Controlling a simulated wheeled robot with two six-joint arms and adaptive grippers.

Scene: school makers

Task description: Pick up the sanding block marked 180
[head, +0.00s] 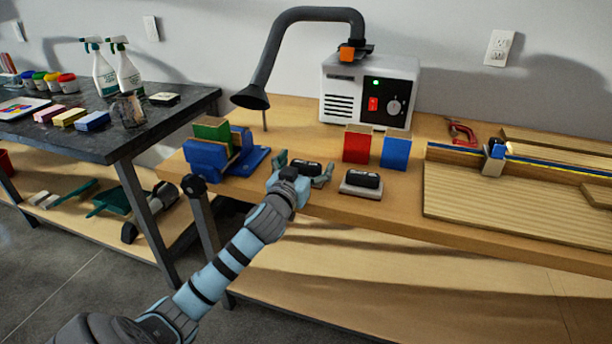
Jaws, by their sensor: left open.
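Two sanding blocks with black grips lie near the front edge of the wooden bench. One sanding block (307,167) is beyond my left gripper and partly hidden by it. The other sanding block (361,184), on a pale grey base, lies just to the right and is clear of the gripper. I cannot read a number on either, so I cannot tell which is marked 180. My left gripper (303,170) is open, its fingers spread on either side of the first block. I cannot tell whether they touch it. My right gripper is not in view.
A red block (357,147) and a blue block (395,153) stand behind the sanding blocks. A blue vise (206,157) holding a green block is to the left. A fume-arm hood (250,97) hangs behind. A wooden board (500,205) lies to the right.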

